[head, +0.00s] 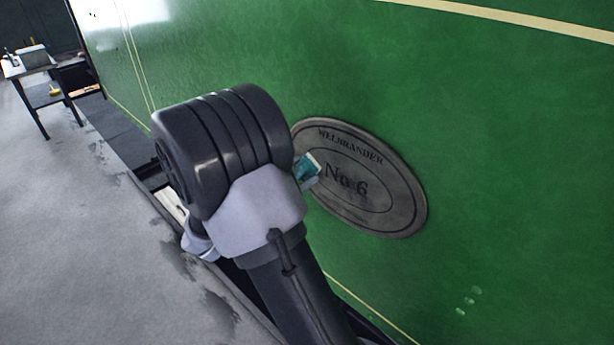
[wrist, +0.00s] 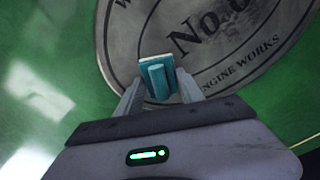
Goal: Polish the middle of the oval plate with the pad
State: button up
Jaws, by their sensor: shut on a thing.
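The oval plate (head: 392,199) is dull grey with a raised rim, fixed to the green side of the tram. It reads "WELBRANDER" and "No 6" in the head view, and "ENGINE WORKS" shows in the wrist view (wrist: 235,71). The pad (head: 307,169) has a teal back with a grip and a pale face. My gripper (wrist: 158,88) is shut on the pad's teal grip. In the head view the pad overlaps the plate's left part, left of the "No 6". I cannot tell whether its face touches the plate. My arm hides most of the gripper in the head view.
The green tram side (head: 520,110) fills the right, with cream lining and pale marks (head: 468,301) low on it. A dark ledge and gap run along its foot. A small table (head: 36,66) stands far left. The grey floor (head: 70,220) is mostly clear.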

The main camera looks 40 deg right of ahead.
aim_at(351, 189)
jog(key=shift+s+d+r, duration=0.1)
jog(key=shift+s+d, duration=0.05)
jog(key=shift+s, duration=1.8)
jog(key=shift+s+d, duration=0.15)
jog(key=shift+s, duration=1.8)
jog(key=shift+s+d+r, duration=0.1)
jog(key=shift+s+d, duration=0.05)
jog(key=shift+s, duration=1.8)
jog(key=w+a+p, duration=0.1)
jog(key=w, duration=1.3)
jog(key=shift+w, duration=0.15)
jog(key=a+p, duration=0.1)
jog(key=a, duration=0.5)
jog(key=shift+s+p, duration=0.25)
jog(key=shift+p, duration=0.1)
jog(key=shift+a, duration=0.1)
